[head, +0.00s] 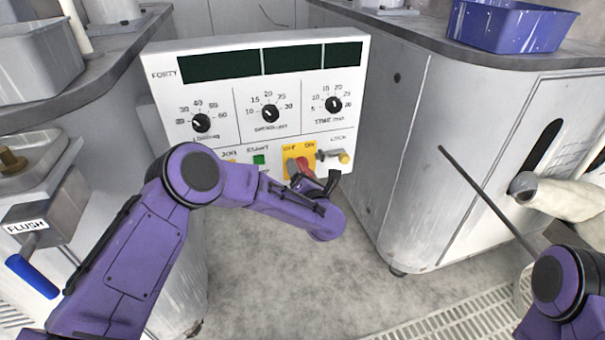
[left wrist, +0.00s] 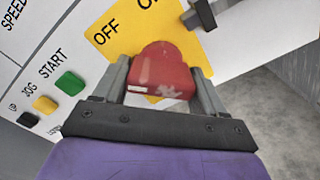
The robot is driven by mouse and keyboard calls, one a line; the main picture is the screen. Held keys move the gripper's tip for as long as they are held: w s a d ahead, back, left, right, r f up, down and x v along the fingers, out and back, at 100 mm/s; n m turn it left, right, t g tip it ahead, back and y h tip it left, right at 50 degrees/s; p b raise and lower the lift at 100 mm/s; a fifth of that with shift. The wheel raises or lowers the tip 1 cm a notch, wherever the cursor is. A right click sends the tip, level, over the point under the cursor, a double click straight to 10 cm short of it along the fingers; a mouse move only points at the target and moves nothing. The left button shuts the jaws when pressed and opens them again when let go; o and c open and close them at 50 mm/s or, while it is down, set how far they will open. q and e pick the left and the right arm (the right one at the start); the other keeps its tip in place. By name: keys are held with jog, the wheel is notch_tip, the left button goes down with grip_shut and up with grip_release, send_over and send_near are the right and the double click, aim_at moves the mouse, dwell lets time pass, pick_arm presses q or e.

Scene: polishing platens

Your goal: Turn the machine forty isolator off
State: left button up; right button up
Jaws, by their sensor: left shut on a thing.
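The machine's white panel (head: 165,113) is labelled FORTY and faces me. Its isolator is a red knob (head: 303,166) on a yellow plate (head: 289,154) marked OFF at left and ON at right. My left gripper (head: 311,181) is shut on the red knob, one finger on each side. The left wrist view shows the knob (left wrist: 163,68) between the fingers, below the OFF and ON lettering on the plate (left wrist: 117,38). The gripper hides part of the knob, and I cannot tell its exact setting. My right gripper is not in view.
A LOCK fitting (head: 333,155) sits just right of the plate. The START button (head: 259,160) is to its left. Dials (head: 270,113) and dark displays (head: 219,65) are above. A blue tub (head: 508,27) stands on the right counter. A thin dark rod (head: 485,199) slants at right.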

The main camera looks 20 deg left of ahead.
pick_arm(q)
jog(key=o, duration=0.7)
jog(key=p+v, duration=0.1)
jog(key=v, duration=0.9)
jog(key=shift+s+d, duration=0.2)
